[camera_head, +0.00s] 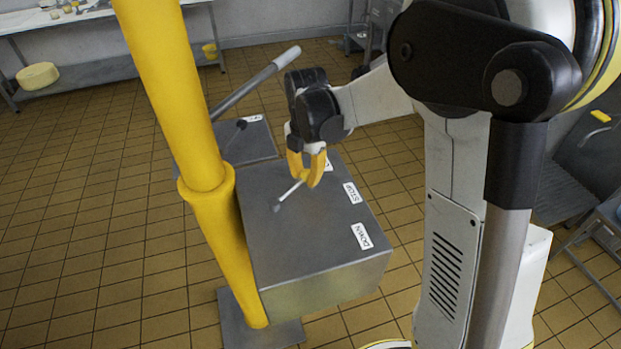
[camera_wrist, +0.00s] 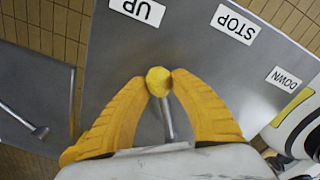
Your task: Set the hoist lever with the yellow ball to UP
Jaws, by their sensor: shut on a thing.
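The hoist lever is a pale rod (camera_head: 291,191) that rises from a grey control box (camera_head: 290,246). The rod leans toward the UP label, which is partly hidden by my gripper in the head view. The yellow ball (camera_wrist: 158,80) is at its tip, and in the wrist view it is in line with the UP label (camera_wrist: 138,10). My gripper (camera_head: 306,178) is shut on the ball, with one yellow finger on each side. The STOP label (camera_head: 352,192) and the DOWN label (camera_head: 362,236) are further along the box's edge.
A thick yellow post (camera_head: 205,200) stands left of the box, close to my gripper. Behind it is a second, lower grey box with a long grey lever (camera_head: 255,82) sticking up. Tiled floor (camera_head: 80,180) is open at the left. A table stands at the back left.

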